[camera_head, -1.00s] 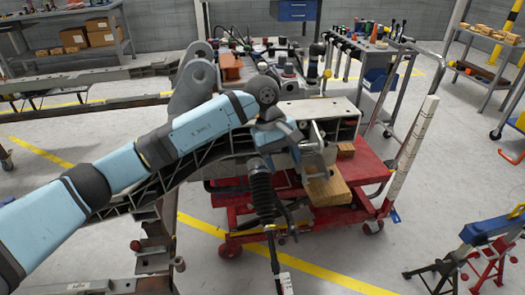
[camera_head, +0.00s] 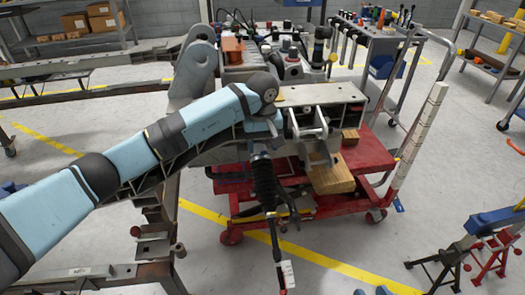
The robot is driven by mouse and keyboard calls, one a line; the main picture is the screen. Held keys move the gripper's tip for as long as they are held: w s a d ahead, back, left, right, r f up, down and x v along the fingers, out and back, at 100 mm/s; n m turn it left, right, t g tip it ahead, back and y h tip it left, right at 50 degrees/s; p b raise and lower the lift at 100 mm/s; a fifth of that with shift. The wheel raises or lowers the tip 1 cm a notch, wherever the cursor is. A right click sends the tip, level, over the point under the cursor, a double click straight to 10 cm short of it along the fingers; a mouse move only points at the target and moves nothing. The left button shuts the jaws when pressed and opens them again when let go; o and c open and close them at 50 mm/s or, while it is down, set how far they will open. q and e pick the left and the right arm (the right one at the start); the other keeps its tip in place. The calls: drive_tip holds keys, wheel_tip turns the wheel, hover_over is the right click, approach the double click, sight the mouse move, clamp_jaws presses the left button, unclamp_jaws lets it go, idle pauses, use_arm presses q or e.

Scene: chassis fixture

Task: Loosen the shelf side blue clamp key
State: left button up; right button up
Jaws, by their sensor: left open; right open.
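My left arm comes in from the left. Its silver gripper (camera_head: 308,125) is open, in front of the pale open-fronted block (camera_head: 345,92) at the end of the grey chassis beam (camera_head: 212,152). I cannot make out a blue clamp key; my wrist and gripper cover part of that area. A black coil spring and damper (camera_head: 264,182) hangs just below my wrist. My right gripper is not in view.
A red wheeled cart (camera_head: 370,152) stands under the chassis end, with wooden blocks (camera_head: 332,178) on it. A tool trolley (camera_head: 380,45) and shelves (camera_head: 490,45) stand behind. Red and black stands (camera_head: 490,255) are at lower right. The floor between is clear.

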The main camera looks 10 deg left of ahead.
use_arm(q)
drive_tip(key=shift+f, duration=0.9)
use_arm(e)
drive_tip(key=shift+w+a+r, duration=0.1)
drive_tip(key=shift+w+r, duration=0.1)
drive_tip(key=shift+r, duration=0.25)
use_arm(q)
drive_tip(key=shift+c, duration=0.4)
drive_tip(key=c, duration=0.8)
drive_tip(key=shift+c, duration=0.2)
use_arm(e)
drive_tip(key=shift+s+f, duration=0.1)
